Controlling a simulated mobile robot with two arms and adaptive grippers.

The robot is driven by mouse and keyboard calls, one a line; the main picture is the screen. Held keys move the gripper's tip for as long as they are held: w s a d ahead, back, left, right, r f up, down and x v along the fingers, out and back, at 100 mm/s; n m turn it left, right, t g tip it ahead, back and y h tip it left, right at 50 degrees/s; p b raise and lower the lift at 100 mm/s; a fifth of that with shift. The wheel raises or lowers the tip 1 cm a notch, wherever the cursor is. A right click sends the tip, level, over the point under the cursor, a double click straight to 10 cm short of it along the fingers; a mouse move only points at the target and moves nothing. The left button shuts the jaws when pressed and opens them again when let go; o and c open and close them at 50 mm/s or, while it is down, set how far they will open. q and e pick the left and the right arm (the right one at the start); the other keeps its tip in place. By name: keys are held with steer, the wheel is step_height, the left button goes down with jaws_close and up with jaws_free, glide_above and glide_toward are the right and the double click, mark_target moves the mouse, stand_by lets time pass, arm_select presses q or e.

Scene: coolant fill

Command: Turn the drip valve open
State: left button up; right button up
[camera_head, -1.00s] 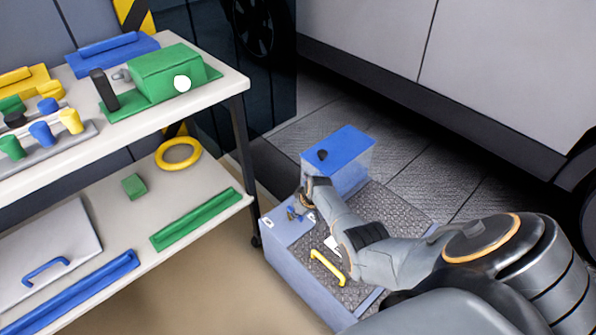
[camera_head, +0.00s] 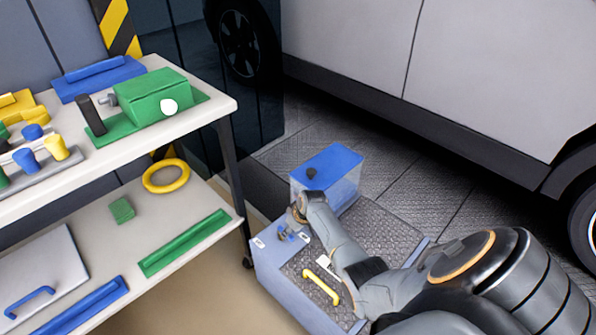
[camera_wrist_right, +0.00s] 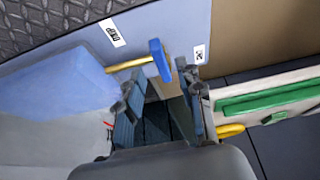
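The drip valve has a blue handle (camera_wrist_right: 159,60) on a brass-coloured stem (camera_wrist_right: 128,64), beside a label reading DRIP (camera_wrist_right: 112,33) on a blue-grey panel. In the head view, a small blue part (camera_head: 284,233) shows at the front of the cart, by my right gripper (camera_head: 294,221). In the right wrist view my right gripper (camera_wrist_right: 165,88) is open, its fingertips on either side of the blue handle with visible gaps. Whether either finger touches it I cannot tell. My left gripper is not in view.
A translucent tank with a blue lid (camera_head: 326,165) stands on the cart (camera_head: 390,232) beside my right wrist. A yellow handle (camera_head: 321,287) is on the cart's near side. A two-level workbench (camera_head: 205,215) with several coloured parts stands left. A car (camera_head: 480,75) is behind.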

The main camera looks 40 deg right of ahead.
steer(key=v, duration=0.8)
steer(key=shift+s+r, duration=0.15)
steer(key=shift+r, duration=0.2)
